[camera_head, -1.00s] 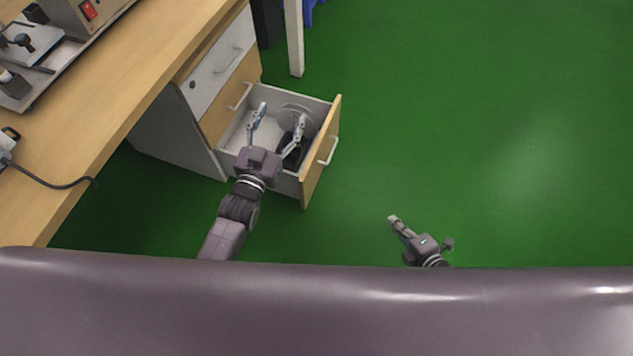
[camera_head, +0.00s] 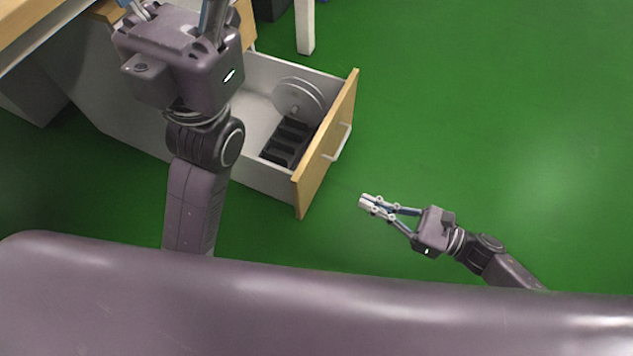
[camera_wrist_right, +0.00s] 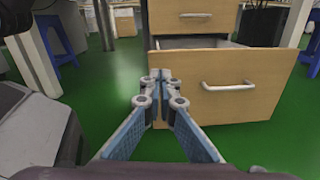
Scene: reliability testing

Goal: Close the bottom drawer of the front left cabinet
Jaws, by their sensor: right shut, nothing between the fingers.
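The bottom drawer (camera_head: 325,145) of the cabinet is pulled out, with a light wood front and a silver handle (camera_head: 339,142). It holds a round clear item (camera_head: 299,98) and a black tray (camera_head: 287,142). My right gripper (camera_head: 366,202) is shut and empty, in front of the drawer front and apart from it. In the right wrist view the shut fingertips (camera_wrist_right: 160,76) overlap the left part of the drawer front (camera_wrist_right: 225,92). My left gripper is large at the top left of the head view, above the cabinet; its fingertips are cut off by the top edge.
The wooden tabletop (camera_head: 35,25) is at the upper left, and a white table leg (camera_head: 304,28) stands behind the drawer. The green floor (camera_head: 490,120) is clear to the right. In the right wrist view a blue stool (camera_wrist_right: 55,42) stands at left.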

